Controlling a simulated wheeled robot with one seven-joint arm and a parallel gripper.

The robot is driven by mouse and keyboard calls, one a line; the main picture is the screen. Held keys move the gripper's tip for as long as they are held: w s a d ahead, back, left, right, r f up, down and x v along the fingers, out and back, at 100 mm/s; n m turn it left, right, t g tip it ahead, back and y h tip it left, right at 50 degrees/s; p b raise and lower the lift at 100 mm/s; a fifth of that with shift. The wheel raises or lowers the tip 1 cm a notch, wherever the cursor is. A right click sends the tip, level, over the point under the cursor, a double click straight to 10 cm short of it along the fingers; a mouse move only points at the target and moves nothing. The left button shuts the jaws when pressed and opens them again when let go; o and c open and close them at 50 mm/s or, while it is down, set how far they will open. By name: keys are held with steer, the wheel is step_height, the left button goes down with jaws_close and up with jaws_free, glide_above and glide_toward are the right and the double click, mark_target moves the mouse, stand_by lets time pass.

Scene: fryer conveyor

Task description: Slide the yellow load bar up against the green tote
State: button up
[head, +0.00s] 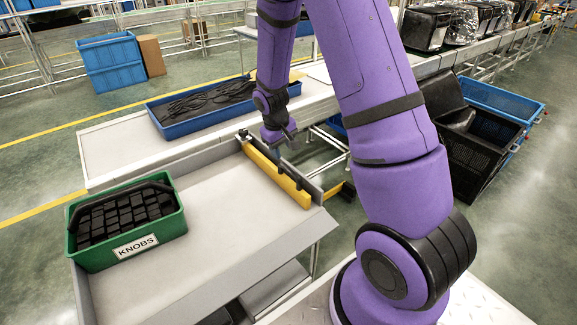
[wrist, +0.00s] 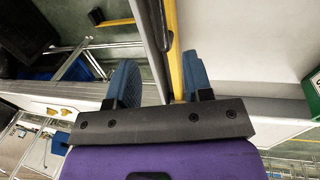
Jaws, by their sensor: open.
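The yellow load bar (head: 277,177) lies along the right edge of the grey table, beside its raised side wall. Dark fittings stick up along it. The green tote (head: 128,246), labelled KNOBS and filled with black knobs, stands at the table's left end, with open tabletop between it and the bar. My gripper (head: 284,141) is above the bar's far half, open and empty. In the wrist view the bar (wrist: 177,65) runs between the two blue fingers, closer to the right one. Whether a finger touches it I cannot tell. A sliver of the tote (wrist: 313,86) shows at right.
The grey table (head: 200,218) is clear between bar and tote, with raised edges. Behind it, a conveyor (head: 110,150) carries a blue tray (head: 165,122) of black cables. Black crates (head: 480,150) stand at right. My arm covers part of the view.

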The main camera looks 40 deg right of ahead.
mark_target(287, 167)
steer(key=f, duration=0.2)
steer(key=d+f, duration=0.1)
steer(key=f, duration=0.5)
steer(key=shift+d, duration=0.3)
jaws_close()
